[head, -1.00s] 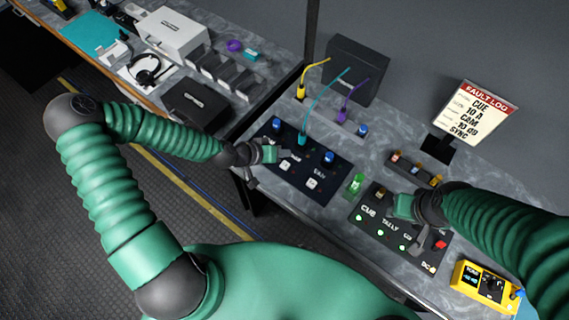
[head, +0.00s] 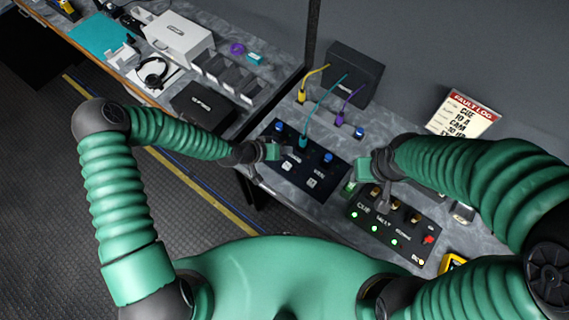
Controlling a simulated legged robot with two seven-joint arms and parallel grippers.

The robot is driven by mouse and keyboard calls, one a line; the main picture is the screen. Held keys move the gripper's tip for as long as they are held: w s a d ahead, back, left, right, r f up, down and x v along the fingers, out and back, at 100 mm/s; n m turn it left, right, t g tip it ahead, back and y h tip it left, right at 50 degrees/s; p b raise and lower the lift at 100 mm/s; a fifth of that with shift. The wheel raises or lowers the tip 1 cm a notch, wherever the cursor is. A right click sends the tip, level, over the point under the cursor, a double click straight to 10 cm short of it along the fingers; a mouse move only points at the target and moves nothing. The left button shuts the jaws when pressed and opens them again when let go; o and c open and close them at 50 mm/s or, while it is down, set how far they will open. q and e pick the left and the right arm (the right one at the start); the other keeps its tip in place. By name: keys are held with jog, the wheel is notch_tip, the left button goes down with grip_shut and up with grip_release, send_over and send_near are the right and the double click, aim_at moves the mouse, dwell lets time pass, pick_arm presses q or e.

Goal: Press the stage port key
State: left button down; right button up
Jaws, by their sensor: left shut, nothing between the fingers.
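The dark port panel (head: 270,165) lies on the grey counter, with blue knobs and two pale keys. One pale key (head: 288,166) sits beside my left gripper (head: 282,153); the other key (head: 312,183) is nearer the panel's front edge. The small labels are too blurred to read surely, so I cannot tell which key is stage. My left gripper is shut and empty, low over the panel's left part; I cannot tell whether it touches anything. My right gripper (head: 383,194) hangs at the left end of the cue panel (head: 400,248); its fingertips are unclear.
A black box (head: 352,72) with yellow, teal and purple cables stands behind the port panel. A fault log card (head: 462,115) is at the back right. A green item (head: 349,188) sits between the panels.

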aim_at(285, 167)
pick_arm(q)
jog(key=shift+f+b, duration=3.2)
jog(key=shift+f, duration=1.2)
jog(key=shift+f+b, duration=0.3)
jog(key=shift+b, duration=0.05)
jog(key=shift+f+b, duration=0.45)
jog(key=shift+f, duration=0.05)
jog(key=shift+s+r, duration=0.1)
jog(key=shift+r, duration=0.05)
jog(key=shift+r+p, duration=0.65)
jog(key=shift+r, duration=0.1)
notch_tip(285, 167, up, 5)
jog(key=p, duration=0.4)
